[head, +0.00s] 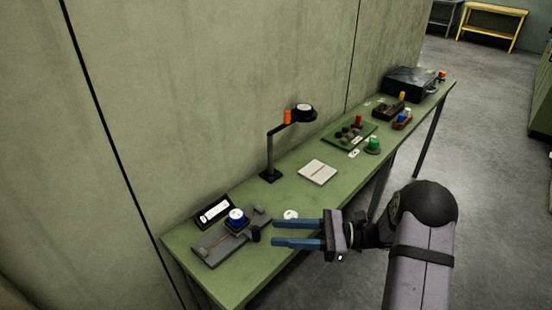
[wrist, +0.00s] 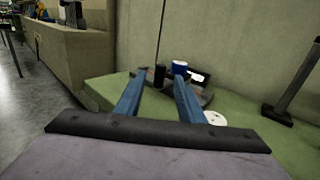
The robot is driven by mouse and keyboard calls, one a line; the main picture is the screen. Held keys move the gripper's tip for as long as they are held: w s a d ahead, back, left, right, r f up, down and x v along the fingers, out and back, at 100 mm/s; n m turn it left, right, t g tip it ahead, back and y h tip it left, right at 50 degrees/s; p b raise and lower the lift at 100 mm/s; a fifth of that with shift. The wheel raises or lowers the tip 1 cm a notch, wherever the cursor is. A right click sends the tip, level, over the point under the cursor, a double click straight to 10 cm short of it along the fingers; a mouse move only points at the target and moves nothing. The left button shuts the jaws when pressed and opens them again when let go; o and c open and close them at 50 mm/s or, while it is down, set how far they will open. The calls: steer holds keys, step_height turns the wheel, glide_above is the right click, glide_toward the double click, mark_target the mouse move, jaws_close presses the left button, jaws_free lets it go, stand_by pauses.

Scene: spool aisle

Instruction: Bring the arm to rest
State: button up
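My gripper (head: 272,233) has two blue fingers that stand apart with nothing between them. It is at the near left part of the green table, and its fingertips point left toward a grey fixture (head: 213,250) with a blue spool (head: 236,215) and a black knob (head: 255,234). In the wrist view my gripper (wrist: 154,85) also shows its fingers apart, with the black knob (wrist: 159,74) and the blue spool (wrist: 180,67) beyond the tips. I cannot tell the exact gap between fingertips and knob.
The long green table (head: 270,195) runs along a wall. A black stand (head: 270,165) holds an orange spool (head: 287,116). Farther along are a white pad (head: 317,172), a green spool (head: 373,142), a dark tray board (head: 342,137) and a black case (head: 408,84). Open floor lies right.

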steer(key=shift+s+a+r, duration=0.2)
steer(key=shift+s+a, duration=0.05)
steer(key=shift+s, duration=0.1)
steer(key=s+r+n+g+h+p, duration=0.1)
steer(key=s+n+g+h+p, duration=0.75)
steer(key=s, duration=0.75)
steer(key=s+d+r+n+t+h+p, duration=0.1)
steer(key=d+r+n+t+h, duration=0.1)
steer(key=d+n+t+h, duration=0.1)
steer(key=s+d+r+n+t+h+p, duration=0.1)
steer(key=d+n+t+h, duration=0.2)
steer(key=d+n+h, duration=0.3)
steer(key=shift+s+d+r+n+t, duration=0.25)
steer(key=shift+d+r+n+t, duration=0.1)
steer(key=shift+d+n, duration=0.5)
